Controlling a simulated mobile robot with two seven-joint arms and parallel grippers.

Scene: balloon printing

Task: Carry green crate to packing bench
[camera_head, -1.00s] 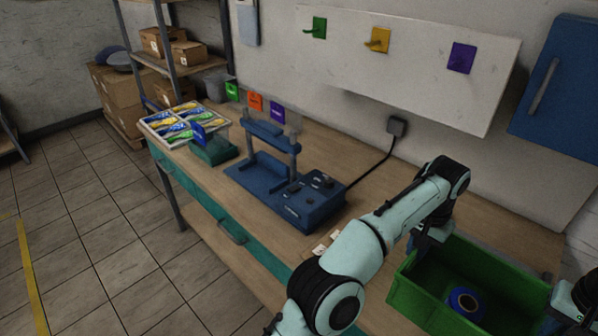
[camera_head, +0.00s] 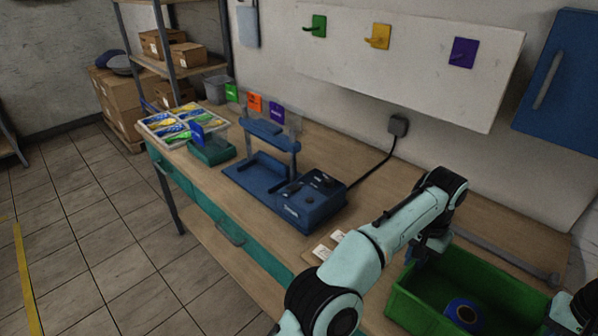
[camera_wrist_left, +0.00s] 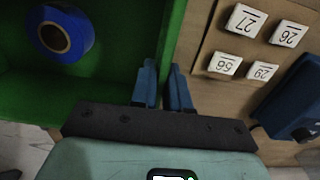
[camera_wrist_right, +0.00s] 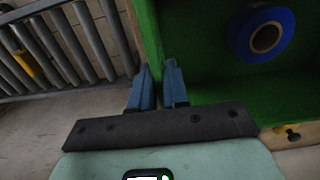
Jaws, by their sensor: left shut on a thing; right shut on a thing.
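The green crate (camera_head: 425,311) is at the lower right of the head view, beside or over the wooden bench's right part. I cannot tell whether it touches the bench. A blue roll (camera_head: 463,312) lies inside it. My left gripper (camera_head: 418,258) is shut on the crate's near-left wall. In the left wrist view, its blue fingers (camera_wrist_left: 164,82) straddle the crate wall (camera_wrist_left: 172,30). My right gripper (camera_wrist_right: 158,82) is shut on the opposite wall (camera_wrist_right: 148,30); in the head view it is mostly cut off by the right edge.
A blue press (camera_head: 300,205) stands mid-bench (camera_head: 385,185). Number tiles (camera_head: 325,248) lie left of the crate. Shelving (camera_head: 165,60) stands beyond. Tiled floor (camera_head: 80,230) is open at left.

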